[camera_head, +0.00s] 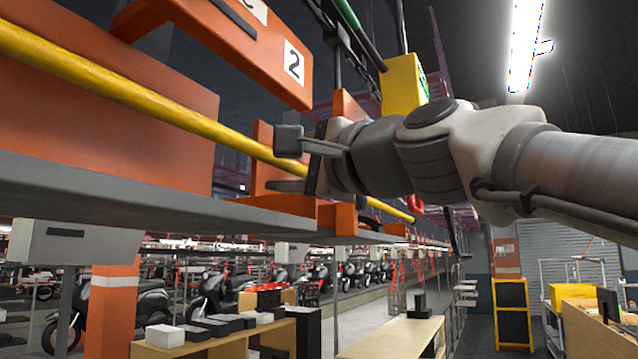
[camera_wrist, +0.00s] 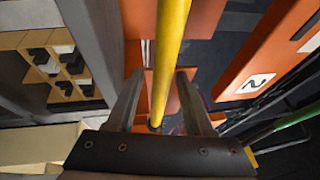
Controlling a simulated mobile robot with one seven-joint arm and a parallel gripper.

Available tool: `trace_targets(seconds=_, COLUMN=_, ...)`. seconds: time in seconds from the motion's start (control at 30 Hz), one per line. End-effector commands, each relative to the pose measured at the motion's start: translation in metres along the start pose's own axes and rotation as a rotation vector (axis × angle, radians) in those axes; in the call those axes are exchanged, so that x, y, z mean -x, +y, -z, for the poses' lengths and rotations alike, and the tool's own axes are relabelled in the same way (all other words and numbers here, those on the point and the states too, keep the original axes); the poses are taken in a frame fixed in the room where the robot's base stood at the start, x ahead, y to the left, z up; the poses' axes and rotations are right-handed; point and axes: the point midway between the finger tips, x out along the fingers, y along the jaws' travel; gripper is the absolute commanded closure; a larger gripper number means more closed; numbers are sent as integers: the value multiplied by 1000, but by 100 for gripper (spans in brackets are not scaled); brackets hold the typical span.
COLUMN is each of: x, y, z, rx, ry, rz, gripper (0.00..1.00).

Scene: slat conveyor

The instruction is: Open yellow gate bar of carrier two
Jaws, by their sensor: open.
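The yellow gate bar (camera_head: 150,103) slopes down from the upper left of the head view, passes behind my gripper, and a short piece shows beyond it. It also runs down the middle of the wrist view (camera_wrist: 171,50). My gripper (camera_head: 284,163) is open at the bar, and it also shows in the wrist view (camera_wrist: 161,76). The bar lies between its two fingers there, with a gap showing on both sides. The orange carrier two (camera_head: 265,50) bears a white plate with a black 2 (camera_head: 293,63), also seen in the wrist view (camera_wrist: 257,83).
A grey ledge (camera_head: 150,205) runs below the bar, with orange blocks along it. A yellow box (camera_head: 402,85) hangs just above my wrist. Below stand a wooden table (camera_head: 392,338) and several dark boxes. Scooters (camera_head: 140,308) stand further back.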

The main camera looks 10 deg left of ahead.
Motion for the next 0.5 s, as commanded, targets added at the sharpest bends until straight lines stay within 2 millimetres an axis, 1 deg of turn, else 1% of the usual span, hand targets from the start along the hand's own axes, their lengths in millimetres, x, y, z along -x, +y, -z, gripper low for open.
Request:
trace_targets(seconds=0.03, x=-7, y=-2, z=0, rx=0, ry=-1, rz=0, gripper=48)
trace_targets(seconds=0.1, x=-14, y=-1, z=0, rx=0, ry=-1, rz=0, gripper=48)
trace_targets(seconds=0.2, x=-19, y=-1, z=0, rx=0, ry=0, rz=1, gripper=48)
trace_targets(seconds=0.5, x=-21, y=0, z=0, rx=0, ry=1, rz=1, gripper=48)
